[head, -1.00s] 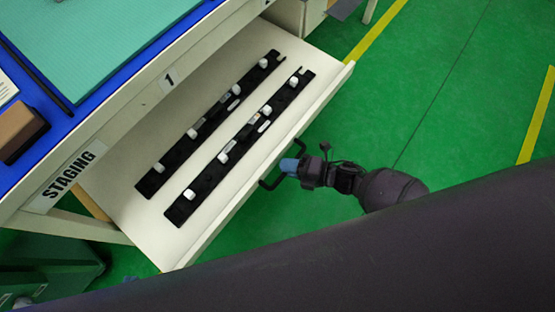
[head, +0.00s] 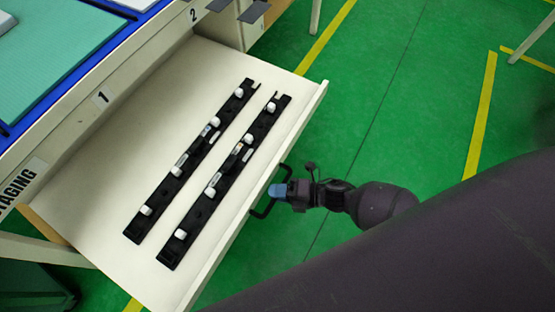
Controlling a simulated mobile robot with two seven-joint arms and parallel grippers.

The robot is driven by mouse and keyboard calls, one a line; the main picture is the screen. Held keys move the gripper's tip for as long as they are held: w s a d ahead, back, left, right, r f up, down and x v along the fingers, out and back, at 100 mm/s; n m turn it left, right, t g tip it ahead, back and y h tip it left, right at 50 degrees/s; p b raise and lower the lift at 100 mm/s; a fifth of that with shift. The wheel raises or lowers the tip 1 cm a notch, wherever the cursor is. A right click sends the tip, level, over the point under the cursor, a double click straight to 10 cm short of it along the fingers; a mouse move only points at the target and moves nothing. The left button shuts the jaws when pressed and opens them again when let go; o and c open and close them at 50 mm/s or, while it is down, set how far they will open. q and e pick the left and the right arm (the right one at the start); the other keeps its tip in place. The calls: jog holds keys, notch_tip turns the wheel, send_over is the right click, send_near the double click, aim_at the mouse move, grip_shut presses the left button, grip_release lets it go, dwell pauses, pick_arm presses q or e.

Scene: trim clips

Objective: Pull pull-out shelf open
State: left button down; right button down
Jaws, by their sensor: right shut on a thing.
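The pull-out shelf (head: 112,222) is a pale, shallow drawer under the staging bench, and it stands well out from the bench. Two long black trim strips with white clips lie side by side on it, a left strip (head: 190,162) and a right strip (head: 225,182). A black bar handle (head: 264,207) is fixed on the shelf's front face. My right gripper (head: 277,191) has blue fingertips and is shut on the handle. Its fingertips partly cover the handle's middle. My left gripper is not in view.
The bench (head: 75,117) has a blue edge and a teal mat (head: 60,60) on top. Dark brackets (head: 254,11) jut out at the top. Green floor with yellow lines (head: 482,115) is clear to the right of the shelf.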

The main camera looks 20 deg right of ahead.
jog(key=shift+s+d, duration=0.15)
jog(key=shift+s, duration=0.05)
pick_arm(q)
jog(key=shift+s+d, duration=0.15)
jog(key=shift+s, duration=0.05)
pick_arm(e)
jog(key=shift+s+d+f, duration=0.1)
jog(key=c, duration=1.1)
grip_release()
jog(key=shift+s+d, duration=0.1)
pick_arm(q)
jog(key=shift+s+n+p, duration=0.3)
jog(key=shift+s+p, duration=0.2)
jog(key=shift+p, duration=0.3)
pick_arm(e)
jog(key=v, duration=1)
jog(key=shift+s+d, duration=0.1)
jog(key=shift+d, duration=0.2)
